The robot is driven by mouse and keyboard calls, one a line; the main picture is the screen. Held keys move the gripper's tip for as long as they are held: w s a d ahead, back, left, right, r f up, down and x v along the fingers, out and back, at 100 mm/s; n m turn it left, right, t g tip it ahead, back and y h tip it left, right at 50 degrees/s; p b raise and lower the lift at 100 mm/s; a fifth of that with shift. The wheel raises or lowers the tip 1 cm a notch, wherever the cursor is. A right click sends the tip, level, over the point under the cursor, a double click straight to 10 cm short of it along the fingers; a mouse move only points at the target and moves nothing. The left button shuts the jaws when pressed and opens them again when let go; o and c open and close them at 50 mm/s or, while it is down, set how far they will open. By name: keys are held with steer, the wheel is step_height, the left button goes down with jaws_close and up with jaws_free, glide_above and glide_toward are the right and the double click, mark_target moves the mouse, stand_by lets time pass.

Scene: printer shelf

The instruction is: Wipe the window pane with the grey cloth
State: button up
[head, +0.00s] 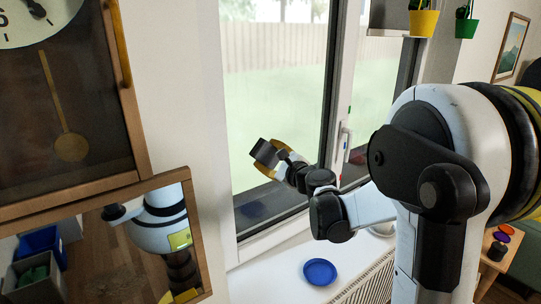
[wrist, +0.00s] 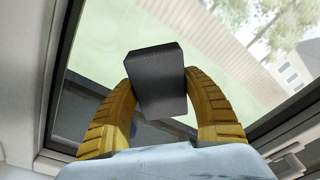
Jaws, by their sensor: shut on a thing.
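The grey cloth (wrist: 158,78) is a dark grey folded block held between the two yellow fingers of my gripper (wrist: 160,92) in the wrist view. In the head view the cloth (head: 265,153) shows at the tip of my gripper (head: 268,160), in front of the lower part of the window pane (head: 275,95). The pane also fills much of the wrist view (wrist: 100,75) behind the cloth. I cannot tell whether the cloth touches the glass.
A blue plate (head: 320,271) lies on the white sill (head: 275,278) below my arm. The window handle (head: 345,142) is on the frame to the right. A clock (head: 65,110) and a mirror (head: 110,245) hang at left. Yellow (head: 423,22) and green (head: 466,28) pots are at upper right.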

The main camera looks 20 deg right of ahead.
steer(key=shift+a, duration=0.1)
steer(key=shift+s+f, duration=0.1)
steer(key=shift+s, duration=0.5)
steer(key=shift+c, duration=0.5)
steer(key=shift+s+d, duration=0.2)
steer(key=shift+s, duration=0.55)
steer(key=shift+s+d, duration=0.15)
steer(key=shift+s, duration=0.6)
steer(key=shift+s+d, duration=0.2)
steer(key=shift+s, duration=0.55)
steer(key=shift+s+d, duration=0.15)
steer(key=shift+s, duration=0.6)
steer(key=shift+s+d, duration=0.15)
steer(key=shift+s, duration=0.55)
